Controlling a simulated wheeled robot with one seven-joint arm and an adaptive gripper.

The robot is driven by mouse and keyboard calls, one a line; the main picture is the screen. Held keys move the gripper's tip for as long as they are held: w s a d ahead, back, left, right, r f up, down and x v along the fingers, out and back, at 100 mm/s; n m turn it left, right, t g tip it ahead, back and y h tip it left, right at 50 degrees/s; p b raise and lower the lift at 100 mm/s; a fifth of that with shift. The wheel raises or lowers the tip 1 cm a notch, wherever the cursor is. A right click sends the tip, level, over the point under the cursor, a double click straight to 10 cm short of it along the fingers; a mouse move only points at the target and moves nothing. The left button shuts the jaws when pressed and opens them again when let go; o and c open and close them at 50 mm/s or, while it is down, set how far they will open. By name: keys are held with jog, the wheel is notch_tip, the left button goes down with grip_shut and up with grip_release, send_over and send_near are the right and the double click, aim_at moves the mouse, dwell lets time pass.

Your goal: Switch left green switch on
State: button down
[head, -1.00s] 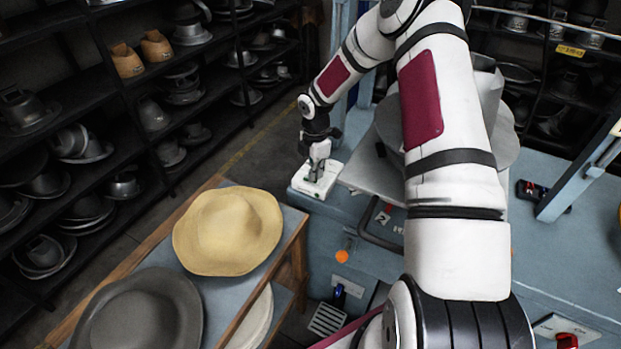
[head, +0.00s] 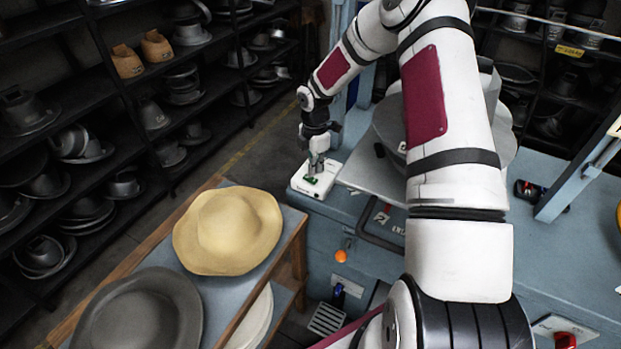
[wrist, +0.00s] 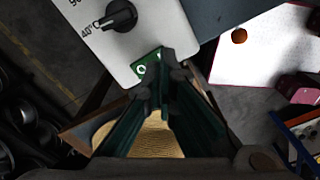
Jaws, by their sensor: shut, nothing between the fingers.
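The green switch (head: 311,180) is on the top of a small white control box (head: 327,188) at the corner of the blue machine bench. In the wrist view the switch (wrist: 145,67) is a green plate with a white ring mark, near the box's edge. My gripper (head: 315,170) points down over it with its fingers together and empty. In the wrist view the fingertips (wrist: 166,78) overlap the right part of the switch and hide it. I cannot tell whether they touch it, or which way the switch is set.
A black temperature knob (wrist: 120,15) is on the same box. A metal press plate (head: 365,175) lies right of the box. A straw hat (head: 228,230) and a dark hat (head: 140,315) lie on the table at front left. Shelves of hat moulds stand at left.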

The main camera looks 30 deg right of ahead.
jog(key=shift+r+p, duration=0.3)
jog(key=shift+r, duration=1.8)
notch_tip(320, 180, up, 12)
jog(key=m+h, duration=0.1)
jog(key=m, duration=0.2)
send_over(313, 180)
jog(key=s+a, duration=0.3)
jog(key=s+a+r+m+t+h, duration=0.1)
jog(key=s+a+r+m+t, duration=0.15)
jog(key=s+r+m, duration=0.6)
jog(key=s+a+r+m+t+y, duration=0.1)
jog(key=s+a+r+m, duration=0.2)
jog(key=s+r, duration=0.3)
jog(key=s+a+r+m+t+y, duration=0.1)
jog(key=s+a+r+m, duration=0.3)
jog(key=s, duration=1)
jog(key=shift+a+r+t, duration=0.55)
jog(key=shift+a+r, duration=0.35)
jog(key=shift+r, duration=0.05)
